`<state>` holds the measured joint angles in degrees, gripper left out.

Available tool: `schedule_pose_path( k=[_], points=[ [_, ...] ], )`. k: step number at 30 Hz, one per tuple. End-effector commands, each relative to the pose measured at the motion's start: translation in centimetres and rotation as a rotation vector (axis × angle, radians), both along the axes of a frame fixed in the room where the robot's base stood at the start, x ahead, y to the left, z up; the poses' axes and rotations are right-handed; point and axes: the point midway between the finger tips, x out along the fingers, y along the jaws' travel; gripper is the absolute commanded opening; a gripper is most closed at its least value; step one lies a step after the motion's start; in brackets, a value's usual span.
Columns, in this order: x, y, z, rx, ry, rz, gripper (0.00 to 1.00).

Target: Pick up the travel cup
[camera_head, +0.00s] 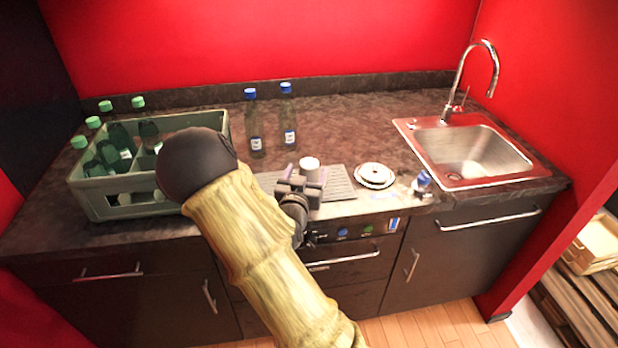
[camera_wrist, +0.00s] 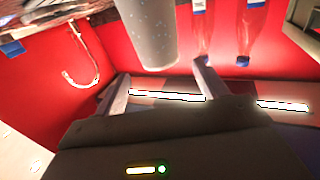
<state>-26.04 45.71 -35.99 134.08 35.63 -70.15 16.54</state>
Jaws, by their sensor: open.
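The travel cup (camera_head: 309,166) is a pale cup on the counter, standing on or beside a grey ribbed panel. My gripper (camera_head: 298,190) is in front of it and hides its lower part. The wrist view appears upside down. In it the speckled grey cup (camera_wrist: 147,30) fills the top middle, just beyond the fingertips. My gripper (camera_wrist: 162,70) is open there and empty, with one finger on each side of the cup's line. I cannot tell whether a finger touches the cup.
A crate (camera_head: 140,208) with green-capped bottles stands left. Two blue-capped bottles (camera_head: 255,125) (camera_head: 288,118) stand behind the cup. White stacked plates (camera_head: 374,175) and a small blue-capped item (camera_head: 423,181) are right, before the sink (camera_head: 470,155). The back counter has free room.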

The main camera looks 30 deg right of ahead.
Motion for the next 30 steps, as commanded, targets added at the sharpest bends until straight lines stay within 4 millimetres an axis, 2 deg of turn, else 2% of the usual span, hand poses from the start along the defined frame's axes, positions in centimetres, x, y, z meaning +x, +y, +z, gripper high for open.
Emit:
schedule_pose_path(
  k=[7,18,30],
  points=[
    [0.4,-0.3,0.0,-0.001,0.000,-0.001,0.72],
    [4.1,-3.0,-0.3,-0.001,-0.001,-0.002,0.72],
    [4.2,-3.0,-0.4,0.000,0.000,0.000,0.72]
  ],
)
